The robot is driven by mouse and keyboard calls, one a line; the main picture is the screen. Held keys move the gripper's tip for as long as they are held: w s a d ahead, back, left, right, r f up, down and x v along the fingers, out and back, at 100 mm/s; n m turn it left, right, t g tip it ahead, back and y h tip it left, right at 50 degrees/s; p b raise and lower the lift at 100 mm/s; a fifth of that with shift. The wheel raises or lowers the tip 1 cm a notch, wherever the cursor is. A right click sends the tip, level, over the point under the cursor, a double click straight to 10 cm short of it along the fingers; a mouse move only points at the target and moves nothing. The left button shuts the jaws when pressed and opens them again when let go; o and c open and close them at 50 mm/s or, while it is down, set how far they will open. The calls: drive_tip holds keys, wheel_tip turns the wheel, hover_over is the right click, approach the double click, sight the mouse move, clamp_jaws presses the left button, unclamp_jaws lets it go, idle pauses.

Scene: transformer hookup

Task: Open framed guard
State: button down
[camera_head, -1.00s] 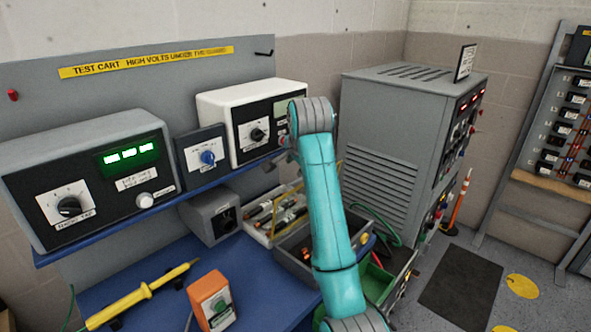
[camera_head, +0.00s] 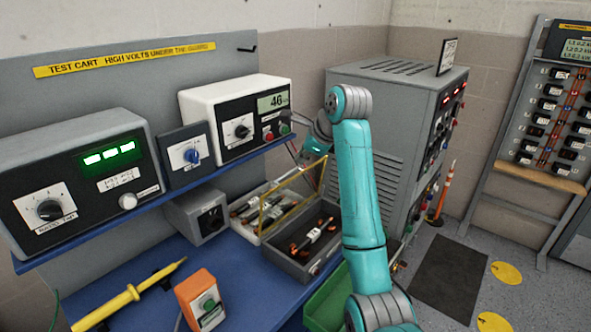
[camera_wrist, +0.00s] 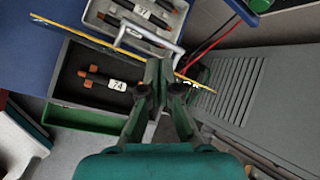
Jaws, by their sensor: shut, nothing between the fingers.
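The framed guard (camera_head: 291,193) is a thin yellow frame in the head view. It stands tilted up over the grey open box (camera_head: 283,262). In the wrist view the guard (camera_wrist: 85,39) shows nearly edge-on as a yellow strip, with a silver bar handle (camera_wrist: 150,41) by it. My gripper (camera_wrist: 165,76) is shut with nothing in it, beside the handle and the strip's right part. Whether it touches them I cannot tell. A black fuse-like part with copper ends (camera_head: 313,236) lies in the box, tagged 74 in the wrist view.
A white tray (camera_head: 239,228) with several similar parts lies behind the box. A blue shelf (camera_head: 95,229) with instruments is above left. A grey cabinet (camera_head: 377,164) stands close behind my arm. A green bin (camera_head: 327,300) sits at the front right.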

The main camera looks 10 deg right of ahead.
sight(290, 173)
drive_tip(key=w+f+m, duration=0.1)
drive_tip(key=f+m, duration=0.1)
drive_tip(key=w+f+m+y, duration=0.1)
drive_tip(key=w+f+m, duration=0.1)
drive_tip(key=w+f+m+y, duration=0.1)
drive_tip(key=f+m, duration=0.1)
drive_tip(key=shift+w+a+f, duration=0.15)
drive_tip(key=shift+a+f, duration=0.1)
drive_tip(key=shift+a, duration=0.05)
idle(0.5)
drive_tip(key=shift+w+a, duration=0.5)
drive_tip(key=shift+w, duration=0.15)
drive_tip(key=shift+w+a, duration=0.45)
drive_tip(key=shift+w, duration=0.2)
